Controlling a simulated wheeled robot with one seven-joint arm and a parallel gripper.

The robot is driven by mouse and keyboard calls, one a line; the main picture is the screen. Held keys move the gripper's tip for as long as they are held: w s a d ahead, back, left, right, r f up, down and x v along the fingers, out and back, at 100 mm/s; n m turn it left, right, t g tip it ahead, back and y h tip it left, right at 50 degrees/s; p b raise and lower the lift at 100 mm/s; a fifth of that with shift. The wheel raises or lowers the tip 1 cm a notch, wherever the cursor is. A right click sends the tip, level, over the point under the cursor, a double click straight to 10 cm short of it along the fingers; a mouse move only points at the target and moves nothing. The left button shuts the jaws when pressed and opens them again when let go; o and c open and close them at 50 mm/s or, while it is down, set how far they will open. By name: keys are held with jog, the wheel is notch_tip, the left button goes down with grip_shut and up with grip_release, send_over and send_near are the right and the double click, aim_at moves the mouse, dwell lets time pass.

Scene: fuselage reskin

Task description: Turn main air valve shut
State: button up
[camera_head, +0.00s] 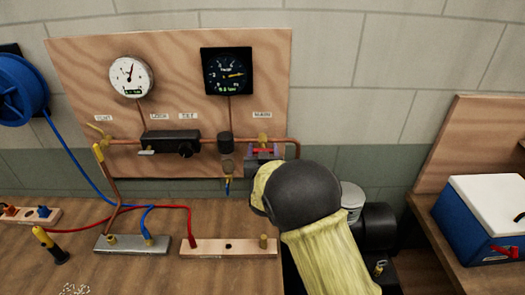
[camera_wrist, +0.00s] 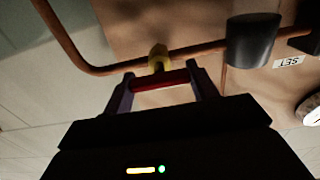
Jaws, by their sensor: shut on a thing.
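The main air valve has a brass-yellow body (camera_head: 264,138) on the copper pipe under the MAIN label, at the right of the wooden panel. Its red handle (camera_head: 263,149) runs roughly parallel to the pipe, just below it. My gripper (camera_head: 263,152) is shut on the red handle, one finger at each end. In the wrist view the red handle (camera_wrist: 160,82) spans between the two fingers of my gripper (camera_wrist: 160,76), with the yellow body (camera_wrist: 158,57) behind it. My wrist and forearm hide the area below and to the right of the valve.
Two gauges, a white one (camera_head: 131,77) and a black one (camera_head: 227,71), hang on the panel. A black regulator (camera_head: 171,144) sits left on the pipe. Hoses and a wooden manifold block (camera_head: 228,248) lie on the bench. A blue cooler-like box (camera_head: 478,225) stands at the right.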

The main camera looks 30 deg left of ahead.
jog(key=shift+f+m+b, duration=0.1)
jog(key=shift+m+b, duration=0.3)
jog(key=shift+b, duration=0.35)
jog(key=m+b, duration=0.1)
jog(key=b, duration=0.1)
jog(key=m+b, duration=0.1)
jog(key=b, duration=0.2)
jog(key=shift+w+d+f+m+b, duration=0.1)
jog(key=shift+f+m+b, duration=0.05)
jog(key=shift+m+b, duration=0.25)
jog(key=m+b, duration=0.5)
jog(key=b, duration=0.2)
jog(key=shift+b, duration=0.4)
jog(key=m+b, duration=0.5)
jog(key=b, duration=0.1)
jog(key=shift+d+b, duration=0.1)
jog(key=shift+b, duration=0.25)
jog(key=m+b, duration=0.3)
jog(key=m, duration=0.1)
jog(key=shift+b, duration=0.3)
jog(key=shift+r+m, duration=0.2)
jog(key=shift+m, duration=0.1)
jog(key=o, duration=1)
jog(key=shift+w+f, duration=0.1)
